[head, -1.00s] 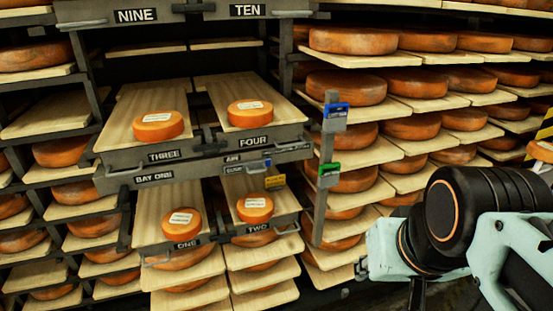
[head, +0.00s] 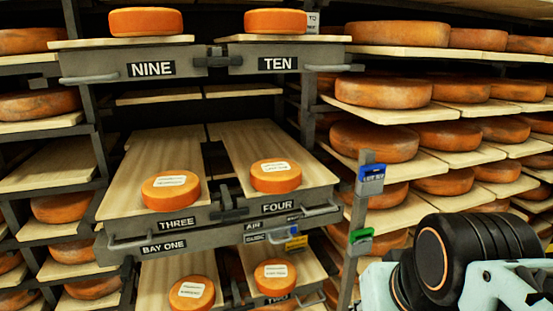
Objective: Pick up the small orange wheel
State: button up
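Small orange wheels with white labels sit on pulled-out boards in the head view. One small orange wheel (head: 171,190) is on the board marked THREE, and another (head: 275,177) is on the board marked FOUR. Below, a wheel (head: 191,294) rests on the lower left board and another (head: 274,279) on the board marked TWO. Two plain orange wheels, on NINE (head: 146,22) and TEN (head: 275,21), show no label. I cannot tell which wheel is meant. My arm shows at the lower right; my gripper is not in view.
Large brown-orange wheels (head: 383,91) fill the racks at right, and more (head: 37,104) stand at left. A grey post with a blue tag (head: 370,178) and a green tag (head: 361,239) stands between the boards and my arm. Metal handles (head: 129,240) jut from the drawer fronts.

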aim_at(275, 278)
jog(key=i+j+u, duration=0.1)
jog(key=i+j, duration=0.4)
jog(key=i, duration=0.3)
jog(key=z, duration=4.7)
jog(key=u, duration=0.75)
